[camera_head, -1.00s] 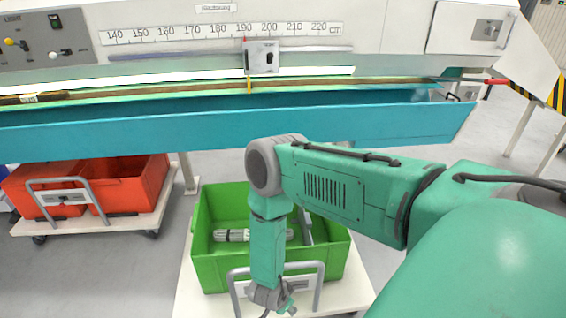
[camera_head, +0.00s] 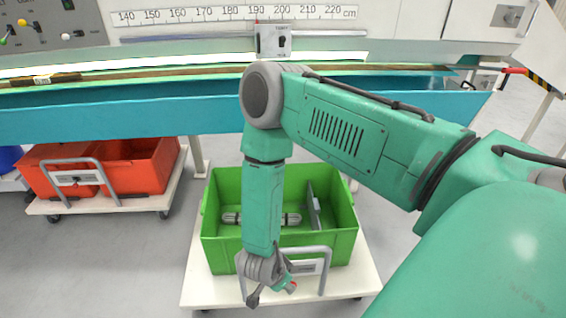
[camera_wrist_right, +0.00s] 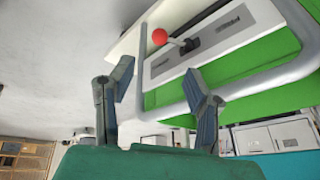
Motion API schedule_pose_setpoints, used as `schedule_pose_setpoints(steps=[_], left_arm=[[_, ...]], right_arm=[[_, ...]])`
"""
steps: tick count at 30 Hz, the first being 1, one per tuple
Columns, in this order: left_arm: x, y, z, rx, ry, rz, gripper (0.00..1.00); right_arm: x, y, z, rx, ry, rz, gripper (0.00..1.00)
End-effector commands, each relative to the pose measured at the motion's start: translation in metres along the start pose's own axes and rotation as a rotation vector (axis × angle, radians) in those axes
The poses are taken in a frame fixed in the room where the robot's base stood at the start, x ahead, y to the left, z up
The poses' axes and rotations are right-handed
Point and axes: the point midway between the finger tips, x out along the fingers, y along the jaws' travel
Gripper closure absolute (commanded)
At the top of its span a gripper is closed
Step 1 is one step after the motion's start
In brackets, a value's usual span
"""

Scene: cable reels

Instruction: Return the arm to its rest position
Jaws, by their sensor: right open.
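My right arm, teal with grey joints, reaches in from the right in the head view. Its forearm hangs straight down in front of the green crate (camera_head: 222,259). My right gripper (camera_head: 272,292) is low, in front of the crate's near side and its grey handle (camera_head: 324,270). In the right wrist view the gripper (camera_wrist_right: 158,92) has two dark fingers spread apart with nothing between them. A green surface and a grey bar show close beyond them. My left arm and gripper do not show.
A teal trough bench (camera_head: 150,116) with a cm scale (camera_head: 235,13) spans the back. The green crate, holding a grey-white cylinder (camera_head: 291,219), stands on a white cart (camera_head: 205,290). Red crates (camera_head: 137,168) stand on another cart at left. Open floor lies front left.

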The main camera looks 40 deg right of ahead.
Motion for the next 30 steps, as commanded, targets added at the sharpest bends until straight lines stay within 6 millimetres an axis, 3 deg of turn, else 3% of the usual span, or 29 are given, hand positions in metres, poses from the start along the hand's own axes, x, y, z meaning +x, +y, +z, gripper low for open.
schedule_pose_setpoints(steps=[10,13,17,24,30], left_arm=[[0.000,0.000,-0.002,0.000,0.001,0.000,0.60],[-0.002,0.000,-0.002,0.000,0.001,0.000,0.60],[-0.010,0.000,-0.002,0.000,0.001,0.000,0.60],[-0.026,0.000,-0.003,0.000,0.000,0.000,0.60],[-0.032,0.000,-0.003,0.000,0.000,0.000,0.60]], right_arm=[[0.000,0.000,0.000,-0.006,-0.001,-0.001,0.56],[-0.006,0.004,-0.001,-0.094,-0.011,-0.020,0.56],[-0.026,0.021,-0.004,-0.422,-0.051,-0.084,0.56],[-0.083,0.084,-0.012,-1.229,-0.197,-0.215,0.56],[-0.118,0.129,-0.020,-1.616,-0.312,-0.276,0.56]])
